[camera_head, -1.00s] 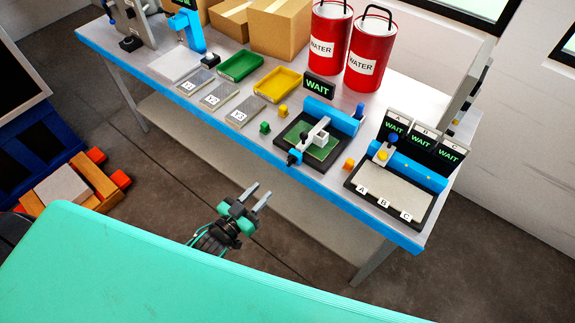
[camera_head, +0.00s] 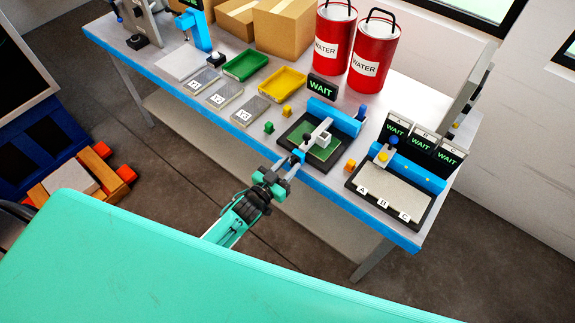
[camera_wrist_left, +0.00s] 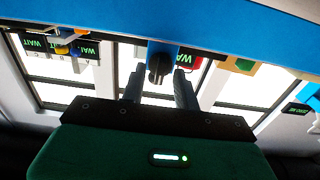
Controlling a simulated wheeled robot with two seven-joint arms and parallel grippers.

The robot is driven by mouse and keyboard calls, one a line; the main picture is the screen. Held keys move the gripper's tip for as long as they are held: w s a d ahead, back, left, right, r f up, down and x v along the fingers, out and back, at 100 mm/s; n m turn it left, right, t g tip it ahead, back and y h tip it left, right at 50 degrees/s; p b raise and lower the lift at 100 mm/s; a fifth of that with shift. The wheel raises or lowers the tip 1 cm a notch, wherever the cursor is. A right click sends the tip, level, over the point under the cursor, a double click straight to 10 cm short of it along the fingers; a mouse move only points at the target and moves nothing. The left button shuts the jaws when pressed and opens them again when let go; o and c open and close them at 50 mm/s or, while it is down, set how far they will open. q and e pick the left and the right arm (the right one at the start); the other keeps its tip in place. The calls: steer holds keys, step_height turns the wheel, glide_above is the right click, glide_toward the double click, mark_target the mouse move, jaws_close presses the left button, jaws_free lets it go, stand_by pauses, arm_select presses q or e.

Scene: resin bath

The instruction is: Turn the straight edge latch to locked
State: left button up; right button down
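The straight edge latch shows as a small blue block (camera_head: 298,156) on the table's front edge, before a dark fixture with a green plate (camera_head: 322,150). In the left wrist view its black knob (camera_wrist_left: 159,68) faces me, with part of the blue block (camera_wrist_left: 163,48) around it. My left gripper (camera_head: 287,164) is at the table's front edge, close to the latch. In the left wrist view its two fingers (camera_wrist_left: 159,80) are apart, one on either side of the knob, with visible gaps. I cannot tell the latch's setting. My right gripper is out of view.
The fixture's blue bar (camera_head: 335,117) and a WAIT sign (camera_head: 322,87) stand behind the plate. A tray marked A, B, C (camera_head: 391,190) is to the right. An orange block (camera_head: 350,166) and a green block (camera_head: 269,127) flank the fixture.

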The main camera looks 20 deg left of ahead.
arm_select(q)
jaws_close()
steer(key=shift+m, duration=0.4)
steer(key=m+b, duration=0.1)
steer(key=m, duration=0.1)
steer(key=shift+f+m, duration=0.1)
steer(key=shift+m, duration=0.2)
steer(key=m+b, duration=0.1)
steer(key=m, duration=0.2)
steer(key=shift+d+m, duration=0.1)
steer(key=shift+m, duration=0.3)
steer(key=m+b, duration=0.2)
steer(key=m, duration=0.3)
steer(key=shift+f, duration=0.1)
steer(key=m+b, duration=0.2)
steer(key=m, duration=0.3)
steer(key=shift+s+m+b, duration=0.1)
steer(key=shift+m+b, duration=0.3)
